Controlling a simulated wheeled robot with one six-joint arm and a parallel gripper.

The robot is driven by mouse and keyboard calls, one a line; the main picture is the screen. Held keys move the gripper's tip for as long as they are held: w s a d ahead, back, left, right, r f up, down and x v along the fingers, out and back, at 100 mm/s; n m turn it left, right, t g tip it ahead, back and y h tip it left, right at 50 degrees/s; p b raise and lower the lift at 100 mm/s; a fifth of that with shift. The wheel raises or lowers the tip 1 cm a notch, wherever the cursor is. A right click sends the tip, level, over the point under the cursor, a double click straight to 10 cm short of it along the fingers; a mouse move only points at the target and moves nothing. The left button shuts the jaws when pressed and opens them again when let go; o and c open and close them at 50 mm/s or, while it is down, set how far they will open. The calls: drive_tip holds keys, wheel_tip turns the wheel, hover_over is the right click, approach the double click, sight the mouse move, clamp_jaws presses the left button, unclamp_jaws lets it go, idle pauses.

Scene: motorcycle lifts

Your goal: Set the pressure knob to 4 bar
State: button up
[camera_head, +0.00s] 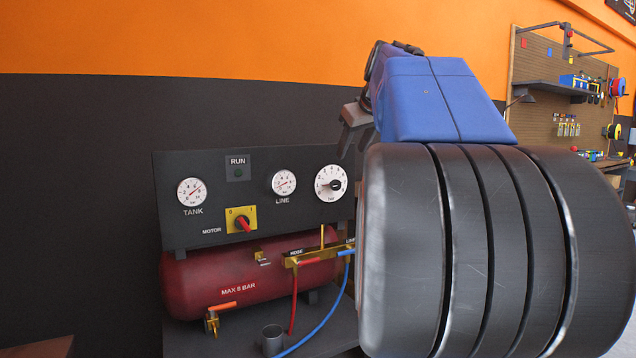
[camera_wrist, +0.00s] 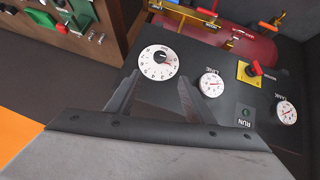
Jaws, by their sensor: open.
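The pressure knob is a small dark knob (camera_head: 335,185) on a round white numbered dial (camera_head: 321,188) at the right end of the black panel. The knob (camera_wrist: 165,60) and its dial (camera_wrist: 148,65) also show upper middle in the wrist view. The knob's exact setting is too small to read. My gripper (camera_head: 350,140) is above and to the right of the dial in the head view. In the wrist view my gripper (camera_wrist: 159,76) is open and empty, its two fingers spread toward the dial's lower edge, apart from the knob.
The black panel (camera_head: 260,226) also bears the TANK gauge (camera_head: 191,192), the LINE gauge (camera_head: 283,183), a RUN lamp (camera_head: 238,173) and a red motor switch (camera_head: 243,224) on a yellow plate. A red tank (camera_head: 215,280) with hoses sits below. A pegboard (camera_head: 540,90) stands far right.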

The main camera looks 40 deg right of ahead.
sight(337, 184)
drive_tip(key=x, duration=1.7)
drive_tip(key=shift+w+d, duration=0.1)
drive_tip(key=shift+w, duration=0.1)
drive_tip(key=c, duration=1.1)
